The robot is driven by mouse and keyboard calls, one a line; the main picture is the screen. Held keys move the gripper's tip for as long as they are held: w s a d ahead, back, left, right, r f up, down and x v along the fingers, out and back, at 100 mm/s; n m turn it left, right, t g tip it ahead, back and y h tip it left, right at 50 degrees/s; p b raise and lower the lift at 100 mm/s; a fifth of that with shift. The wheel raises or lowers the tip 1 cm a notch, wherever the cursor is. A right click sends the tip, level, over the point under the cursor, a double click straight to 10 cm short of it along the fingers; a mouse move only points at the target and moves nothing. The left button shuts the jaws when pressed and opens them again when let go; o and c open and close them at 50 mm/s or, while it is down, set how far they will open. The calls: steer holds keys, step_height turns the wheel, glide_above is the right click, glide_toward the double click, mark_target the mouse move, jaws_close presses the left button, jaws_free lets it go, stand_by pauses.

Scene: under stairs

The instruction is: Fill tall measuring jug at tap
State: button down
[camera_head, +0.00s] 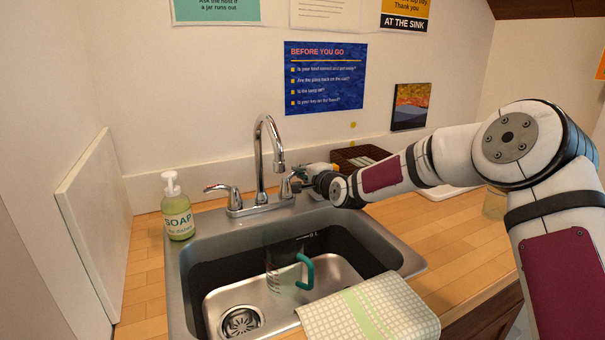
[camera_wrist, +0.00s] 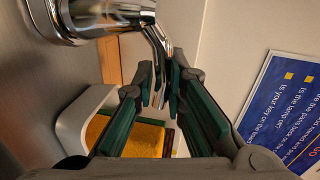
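The clear tall measuring jug (camera_head: 284,268) with a teal handle stands upright in the steel sink (camera_head: 384,234), below the tap's spout in the head view. I cannot make out water in it, and no stream shows. The chrome tap (camera_head: 262,165) has a high curved spout and a lever on each side. My gripper (camera_head: 298,181) is at the right lever, which it partly hides in the head view. In the wrist view my gripper (camera_wrist: 159,76) has its fingers apart, with a chrome lever (camera_wrist: 154,40) running between the tips. Whether they touch it is unclear.
A soap bottle (camera_head: 178,212) stands left of the sink. A checked cloth (camera_head: 368,308) lies over the sink's front right edge. A dark rack (camera_head: 360,157) is behind my arm. The wooden counter (camera_head: 440,238) to the right is mostly clear.

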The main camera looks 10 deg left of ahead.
steer(key=shift+s+r+m+t+h+p, duration=0.1)
steer(key=shift+s+m+t+h+p, duration=0.3)
steer(key=shift+m+h, duration=0.2)
steer(key=shift+s+d+m+t+h+p, duration=0.1)
steer(key=shift+s+m+t+h+p, duration=0.1)
steer(key=shift+m+t+h+p, duration=0.45)
steer(key=shift+s+d+m+h, duration=0.1)
steer(key=shift+d+m+h, duration=0.2)
steer(key=shift+h, duration=0.45)
steer(key=shift+a, duration=0.1)
steer(key=c, duration=1.6)
jaws_free()
steer(key=shift+s, duration=0.1)
